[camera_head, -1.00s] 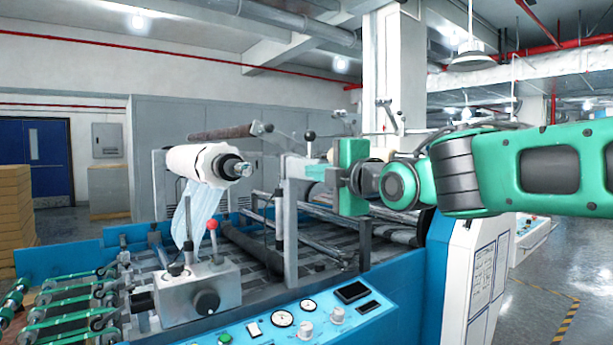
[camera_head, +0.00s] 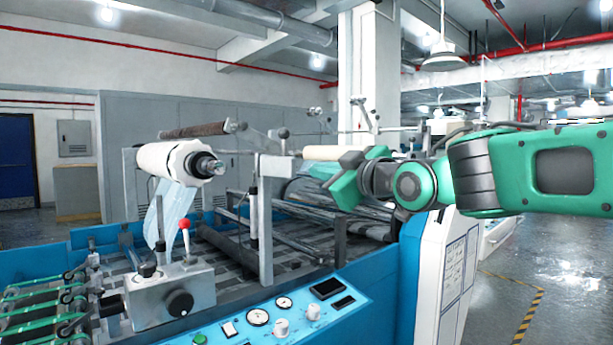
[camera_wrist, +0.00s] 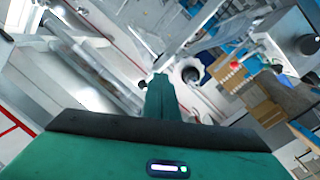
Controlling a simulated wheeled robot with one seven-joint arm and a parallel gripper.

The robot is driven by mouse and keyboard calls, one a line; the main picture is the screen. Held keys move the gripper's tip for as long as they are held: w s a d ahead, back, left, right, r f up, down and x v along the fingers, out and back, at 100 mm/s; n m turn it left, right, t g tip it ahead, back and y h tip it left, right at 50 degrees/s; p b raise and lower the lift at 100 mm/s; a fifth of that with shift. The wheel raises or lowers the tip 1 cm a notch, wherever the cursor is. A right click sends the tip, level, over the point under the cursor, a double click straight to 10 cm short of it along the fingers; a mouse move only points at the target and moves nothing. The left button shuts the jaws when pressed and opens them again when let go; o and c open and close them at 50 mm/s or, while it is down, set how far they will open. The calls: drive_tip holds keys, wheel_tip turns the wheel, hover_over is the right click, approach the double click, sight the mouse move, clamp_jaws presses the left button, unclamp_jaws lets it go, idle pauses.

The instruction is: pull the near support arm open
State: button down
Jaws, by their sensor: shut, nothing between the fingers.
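The near support arm (camera_head: 277,166) is a grey metal piece at the top of an upright grey post (camera_head: 265,235), beside the film rolls. My gripper (camera_head: 335,178) is green and shut, with nothing in it. In the head view it is tilted, just right of the support arm, with a visible gap between them. In the wrist view my green gripper (camera_wrist: 160,98) points up the picture past the machine. Which bar there is the support arm I cannot tell.
A white roll (camera_head: 180,161) with hanging blue film is left of the post. A grey control box (camera_head: 170,293) with a red-knobbed lever and a blue gauge panel (camera_head: 270,322) lie in front. A cream roll (camera_head: 325,152) is behind my gripper. Open floor lies at right.

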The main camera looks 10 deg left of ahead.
sight(293, 171)
drive_tip(key=w+d+m+h, duration=0.1)
drive_tip(key=w+d+m, duration=0.1)
drive_tip(key=m, duration=1.1)
drive_tip(key=w+d+m, duration=0.1)
drive_tip(key=w+m, duration=0.1)
drive_tip(key=m, duration=1)
drive_tip(key=w+a, duration=0.5)
drive_tip(key=a, duration=0.2)
drive_tip(key=shift+w+a+f+m+t, duration=0.15)
drive_tip(key=shift+f+m+t, duration=0.15)
drive_tip(key=shift+f+t, duration=0.1)
drive_tip(key=s+a, duration=0.2)
drive_tip(key=shift+s, duration=0.35)
drive_tip(key=shift+w+d, duration=0.1)
